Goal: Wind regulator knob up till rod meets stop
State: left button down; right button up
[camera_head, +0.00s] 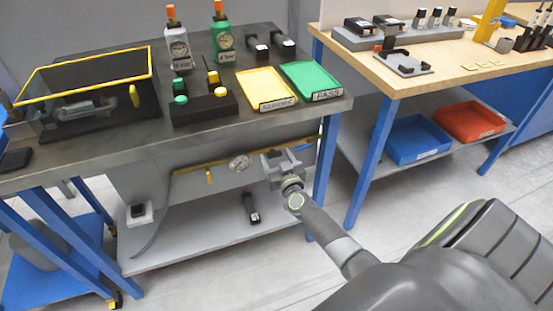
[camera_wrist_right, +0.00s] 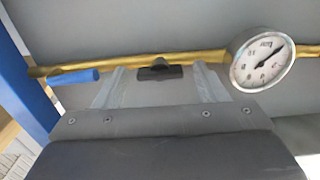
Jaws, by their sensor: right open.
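My right gripper (camera_head: 281,159) is open in front of the panel below the dark bench. In the right wrist view its two fingers (camera_wrist_right: 160,76) point at the panel, spread apart. A small dark knob (camera_wrist_right: 159,69) on the brass pipe (camera_wrist_right: 215,57) shows between the fingertips; contact cannot be told. In the head view the gripper covers the knob. A round white gauge (camera_head: 239,162) sits left of the gripper; it also shows in the right wrist view (camera_wrist_right: 262,61), right of the fingers. I cannot make out a rod or stop. My left gripper is out of view.
A blue handle (camera_wrist_right: 74,78) lies along the pipe on the other side of the fingers from the gauge. The bench top (camera_head: 150,138) overhangs the panel. A blue bench leg (camera_head: 327,165) stands right of the gripper. A dark object (camera_head: 251,207) lies on the lower shelf.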

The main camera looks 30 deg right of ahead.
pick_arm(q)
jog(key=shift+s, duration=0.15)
pick_arm(e)
jog(key=shift+c, duration=0.7)
jog(key=c, duration=0.8)
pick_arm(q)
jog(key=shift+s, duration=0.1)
pick_arm(e)
jog(key=shift+c, duration=0.2)
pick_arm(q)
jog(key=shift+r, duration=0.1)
pick_arm(e)
jog(key=shift+m, duration=0.4)
pick_arm(q)
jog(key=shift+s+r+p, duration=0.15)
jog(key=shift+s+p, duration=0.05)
jog(key=shift+p, duration=0.3)
pick_arm(e)
jog(key=shift+f+m, duration=0.1)
jog(key=shift+m, duration=3.8)
jog(key=shift+s, duration=0.1)
